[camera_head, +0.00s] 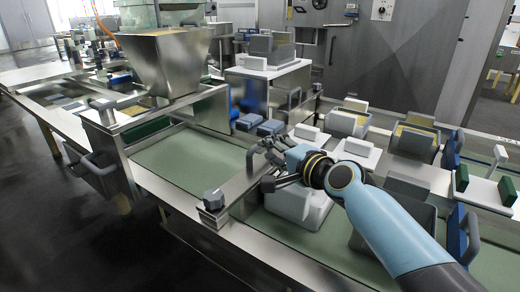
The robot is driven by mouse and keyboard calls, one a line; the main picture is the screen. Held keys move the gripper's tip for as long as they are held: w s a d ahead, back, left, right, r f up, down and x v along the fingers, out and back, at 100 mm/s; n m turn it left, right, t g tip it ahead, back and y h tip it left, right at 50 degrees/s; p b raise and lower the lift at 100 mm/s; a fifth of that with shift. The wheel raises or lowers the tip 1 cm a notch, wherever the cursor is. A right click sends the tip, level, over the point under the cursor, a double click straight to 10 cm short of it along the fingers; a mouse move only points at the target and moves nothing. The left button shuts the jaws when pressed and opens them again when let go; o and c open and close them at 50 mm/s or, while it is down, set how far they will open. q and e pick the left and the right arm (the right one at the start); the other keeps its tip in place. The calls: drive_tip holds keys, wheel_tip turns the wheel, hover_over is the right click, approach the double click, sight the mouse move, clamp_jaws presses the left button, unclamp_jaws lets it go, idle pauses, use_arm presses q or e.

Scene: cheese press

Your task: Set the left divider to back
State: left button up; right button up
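Two long metal dividers cross the green conveyor belt (190,157). The left divider (160,112) stands by the steel hopper, with a grey knob (103,104) at its near end. The other divider (238,188) lies further right and nearer to me, with a grey knob (213,200) at its near end. My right gripper (266,168) is over the belt at the right side of this nearer divider, close to its far half. Its dark fingers are spread apart and nothing shows between them. I cannot tell whether a finger touches the divider. My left gripper is not in view.
A steel hopper (166,62) stands above the left divider. A white and grey block (298,203) sits on the belt under my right gripper. Several grey and white moulds and blue handles crowd the right and far side. Belt between the dividers is clear.

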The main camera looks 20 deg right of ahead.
drive_tip(key=b+x, duration=0.1)
drive_tip(key=x, duration=0.4)
drive_tip(key=shift+w, duration=0.1)
drive_tip(key=shift+c, duration=0.2)
clamp_jaws()
drive_tip(key=shift+a, duration=0.1)
